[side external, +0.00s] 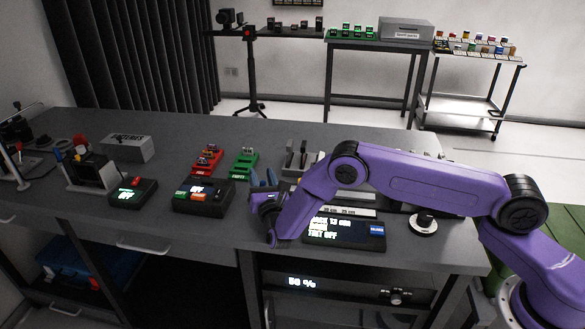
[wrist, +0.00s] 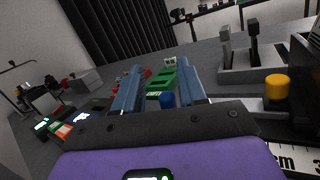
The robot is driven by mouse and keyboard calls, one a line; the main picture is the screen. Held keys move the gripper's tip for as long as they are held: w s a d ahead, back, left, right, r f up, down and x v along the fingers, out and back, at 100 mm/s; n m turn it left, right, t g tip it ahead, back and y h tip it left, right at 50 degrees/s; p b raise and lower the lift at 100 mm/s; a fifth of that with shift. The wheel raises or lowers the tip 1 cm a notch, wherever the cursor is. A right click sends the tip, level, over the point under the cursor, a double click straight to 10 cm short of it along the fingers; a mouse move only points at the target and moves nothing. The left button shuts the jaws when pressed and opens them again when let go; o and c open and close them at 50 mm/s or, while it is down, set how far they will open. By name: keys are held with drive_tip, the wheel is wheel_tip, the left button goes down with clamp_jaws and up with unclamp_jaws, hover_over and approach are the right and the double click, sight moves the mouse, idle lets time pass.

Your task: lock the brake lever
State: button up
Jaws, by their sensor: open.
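A grey unit with upright levers (side external: 301,158) stands on the bench just beyond and right of my gripper (side external: 263,182). In the wrist view this lever unit (wrist: 255,68) is at the upper right, with a grey-topped lever (wrist: 226,45) and a black-topped lever (wrist: 253,38). I cannot tell which is the brake lever. My gripper (wrist: 159,72) is open, its two blue fingers apart and both clear of the levers. A small blue block (wrist: 167,100) shows low between the fingers; I see no contact with it.
Green (side external: 243,164) and red (side external: 206,162) trays lie beyond my gripper. A black control box (side external: 202,198) is to its left and a text display (side external: 343,232) to its right. A yellow knob (wrist: 277,87) is near the lever unit. Bare bench lies behind the trays.

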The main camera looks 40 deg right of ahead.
drive_tip(key=s+d+r, duration=0.3)
drive_tip(key=s+r, duration=0.7)
drive_tip(key=s, duration=0.3)
drive_tip(key=shift+s+d+r, duration=0.15)
drive_tip(key=shift+s+r, duration=0.2)
drive_tip(key=shift+r, duration=0.05)
drive_tip(key=shift+w, duration=0.1)
drive_tip(key=w+a+f+m+g+h, duration=0.3)
drive_tip(key=a+f+m+g+h, duration=0.45)
drive_tip(key=a+f, duration=0.75)
drive_tip(key=shift+n+g, duration=0.35)
drive_tip(key=shift+g, duration=0.1)
drive_tip(key=x, duration=0.5)
drive_tip(key=r+x, duration=0.1)
drive_tip(key=x, duration=0.4)
drive_tip(key=w+r+x, duration=0.1)
drive_tip(key=x, duration=0.4)
drive_tip(key=shift+w+a, duration=0.15)
drive_tip(key=shift+w, duration=0.1)
clamp_jaws()
